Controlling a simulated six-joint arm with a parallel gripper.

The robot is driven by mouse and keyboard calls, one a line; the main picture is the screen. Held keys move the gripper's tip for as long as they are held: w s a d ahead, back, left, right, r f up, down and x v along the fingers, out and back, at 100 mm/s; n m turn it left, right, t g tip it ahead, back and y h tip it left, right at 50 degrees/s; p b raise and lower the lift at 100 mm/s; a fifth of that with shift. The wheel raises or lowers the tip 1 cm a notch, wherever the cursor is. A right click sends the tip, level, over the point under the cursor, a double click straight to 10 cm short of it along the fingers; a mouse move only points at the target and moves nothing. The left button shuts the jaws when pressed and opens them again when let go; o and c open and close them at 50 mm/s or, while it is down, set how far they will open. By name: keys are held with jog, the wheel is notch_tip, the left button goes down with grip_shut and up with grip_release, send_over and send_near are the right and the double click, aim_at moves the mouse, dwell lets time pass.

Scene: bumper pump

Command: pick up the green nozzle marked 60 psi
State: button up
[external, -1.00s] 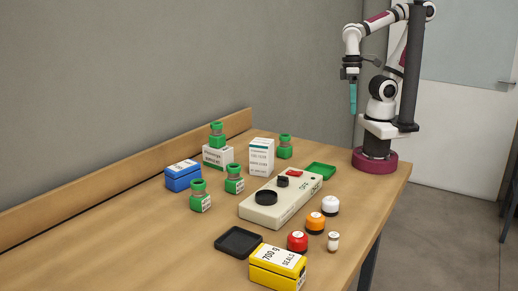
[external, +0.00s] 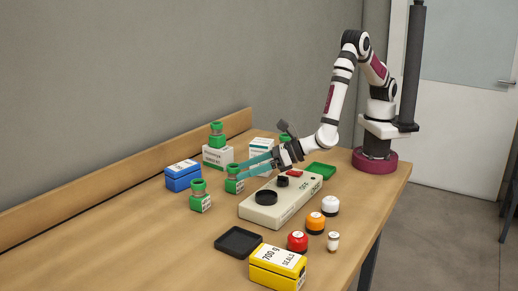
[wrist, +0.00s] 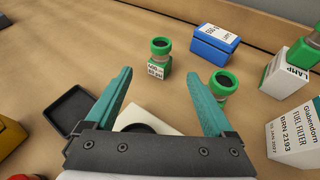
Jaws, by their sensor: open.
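Several green nozzles with dark openings stand on the table. One nozzle (external: 200,196) is front left; it shows in the wrist view (wrist: 159,60) beyond the gap between my fingers, with a white label too small to read surely. A second nozzle (external: 233,185) is partly covered by my fingers and shows near my right finger in the wrist view (wrist: 222,83). A third (external: 217,136) sits on a white box, and a fourth (external: 286,140) is mostly hidden behind my arm. My gripper (external: 238,171) is open and empty, its teal fingers pointing left over the table.
A cream pump box (external: 275,208) lies below my gripper. A blue box (external: 183,177) and white boxes (external: 218,157) stand behind. A black tray (external: 239,241), a yellow box (external: 278,267) and red, orange and white caps are in front. The left front table is clear.

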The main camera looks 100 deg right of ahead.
aim_at(198, 187)
jog(key=x, duration=1.5)
jog(key=shift+w+f, duration=0.15)
grip_shut()
